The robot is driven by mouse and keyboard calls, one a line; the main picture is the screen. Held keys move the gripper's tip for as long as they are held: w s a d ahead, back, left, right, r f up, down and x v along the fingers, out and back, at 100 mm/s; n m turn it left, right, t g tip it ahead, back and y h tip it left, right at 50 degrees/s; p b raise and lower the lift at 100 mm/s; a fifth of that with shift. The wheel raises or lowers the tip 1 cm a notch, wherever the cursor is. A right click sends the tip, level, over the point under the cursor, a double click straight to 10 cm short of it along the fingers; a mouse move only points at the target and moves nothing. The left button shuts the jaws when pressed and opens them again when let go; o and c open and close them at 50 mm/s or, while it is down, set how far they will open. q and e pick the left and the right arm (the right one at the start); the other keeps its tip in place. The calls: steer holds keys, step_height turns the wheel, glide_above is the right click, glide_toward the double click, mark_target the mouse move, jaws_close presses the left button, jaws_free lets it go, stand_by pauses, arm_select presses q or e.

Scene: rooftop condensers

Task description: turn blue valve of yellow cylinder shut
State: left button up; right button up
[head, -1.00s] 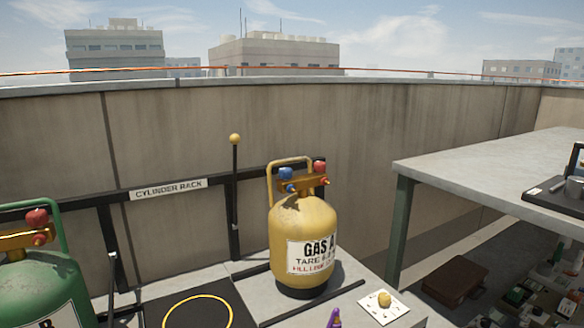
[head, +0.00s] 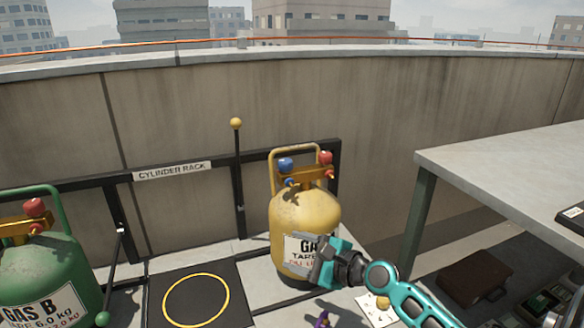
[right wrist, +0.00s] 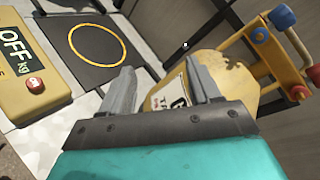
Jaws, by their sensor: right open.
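The yellow cylinder (head: 300,210) stands upright at the rack, with a yellow handle frame on top. Its blue valve (head: 286,164) sits at the top left, beside a red valve (head: 325,157). My right gripper (head: 322,262) is open and empty, in front of the cylinder's lower body and below the valves; it covers part of the label. In the right wrist view, the cylinder (right wrist: 212,75) lies beyond the open fingers (right wrist: 158,78), and the blue valve (right wrist: 281,16) shows at the upper right, clear of them. My left gripper is out of view.
A green cylinder (head: 45,265) stands at the left. A black pad with a yellow ring (head: 165,280) lies between the cylinders. A grey table (head: 500,165) is at the right. A yellow scale (right wrist: 30,75) shows in the right wrist view.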

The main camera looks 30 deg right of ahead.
mark_target(290, 165)
steer(key=w+d+r+m+t+h+p, duration=0.1)
steer(key=w+d+r+m+t+p, duration=0.2)
steer(key=d+r+m, duration=0.9)
steer(key=shift+n, duration=0.6)
steer(key=w+a+b, duration=0.1)
steer(key=w, duration=0.3)
steer(key=w+a+b, duration=0.1)
steer(key=w+a, duration=0.1)
steer(key=w, duration=0.3)
steer(key=w+a+b, duration=0.1)
steer(key=w, duration=0.3)
steer(key=shift+w+a+r, duration=0.25)
steer(key=shift+a, duration=0.05)
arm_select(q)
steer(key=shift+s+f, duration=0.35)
arm_select(e)
steer(key=shift+c, duration=0.3)
